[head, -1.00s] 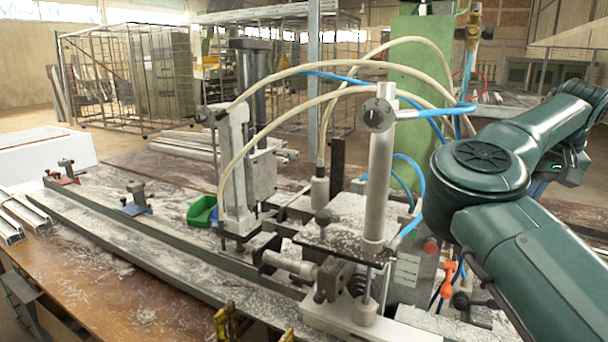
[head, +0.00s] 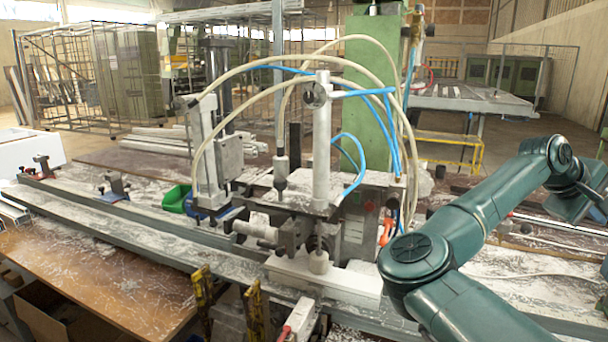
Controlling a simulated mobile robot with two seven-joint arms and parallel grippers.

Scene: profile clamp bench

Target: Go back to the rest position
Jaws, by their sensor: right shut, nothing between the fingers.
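My right arm (head: 470,225) comes in from the lower right. Its elbow joint is in front of the bench, and the forearm rises to the right. My right gripper (head: 597,197) is at the right edge, shut and empty; its fingertips are hard to make out. It is well apart from the clamp machine (head: 322,150), which stands upright on the bench in the middle. My left gripper is not in view.
A long metal rail (head: 130,225) runs along the bench. Yellow clamps (head: 203,290) stand at the front edge. Blue and cream hoses arch above the machine. A green pillar (head: 372,95) stands behind it.

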